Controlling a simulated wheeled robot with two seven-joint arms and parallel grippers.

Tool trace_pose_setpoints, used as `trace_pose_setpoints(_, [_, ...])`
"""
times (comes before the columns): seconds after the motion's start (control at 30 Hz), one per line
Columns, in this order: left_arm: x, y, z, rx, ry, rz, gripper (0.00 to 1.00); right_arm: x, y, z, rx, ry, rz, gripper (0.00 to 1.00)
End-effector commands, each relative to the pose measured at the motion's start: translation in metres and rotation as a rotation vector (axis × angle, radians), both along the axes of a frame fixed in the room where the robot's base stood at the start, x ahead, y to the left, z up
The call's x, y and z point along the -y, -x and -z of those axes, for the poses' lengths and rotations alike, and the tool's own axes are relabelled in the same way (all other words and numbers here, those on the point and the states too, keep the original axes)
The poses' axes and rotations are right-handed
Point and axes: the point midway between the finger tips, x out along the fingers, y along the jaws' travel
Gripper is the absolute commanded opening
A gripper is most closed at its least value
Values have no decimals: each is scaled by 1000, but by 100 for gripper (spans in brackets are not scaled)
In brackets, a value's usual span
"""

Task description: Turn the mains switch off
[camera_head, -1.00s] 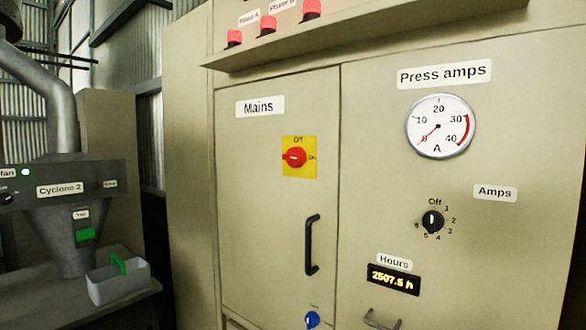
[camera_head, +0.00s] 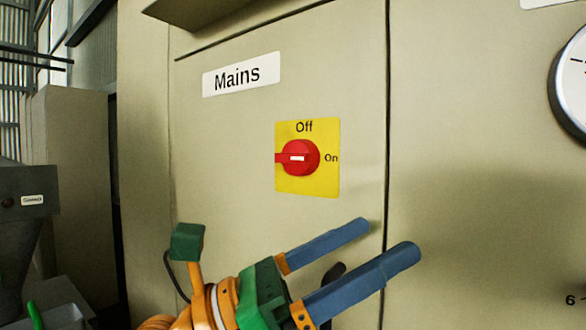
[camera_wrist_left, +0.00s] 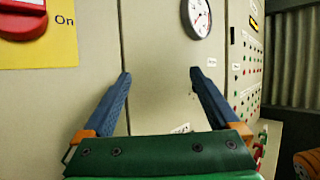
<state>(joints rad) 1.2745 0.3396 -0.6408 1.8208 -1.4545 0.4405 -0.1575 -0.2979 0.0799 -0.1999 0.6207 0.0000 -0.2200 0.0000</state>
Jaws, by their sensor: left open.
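The mains switch is a red rotary knob (camera_head: 299,158) on a yellow plate (camera_head: 322,184), on a beige cabinet door below the "Mains" label (camera_head: 241,75). "Off" is printed above the knob and "On" to its right. The knob's grip lies horizontal, in line with "On". My left gripper (camera_head: 390,238) is open and empty, below and to the right of the switch, its blue fingers pointing right and apart from the knob. In the left wrist view the knob (camera_wrist_left: 22,22) is at the upper left, outside the open fingers (camera_wrist_left: 160,74). My right gripper is not in view.
A black door handle (camera_head: 332,285) is partly hidden behind my left fingers. A round gauge (camera_head: 576,85) is at the right edge. A grey machine (camera_head: 20,215) stands at the left. The panel around the switch is clear.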

Motion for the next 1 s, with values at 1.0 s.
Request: trace_pose_setpoints(1.0, [-68,-120,-78,594,-958,-1023,95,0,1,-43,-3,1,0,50])
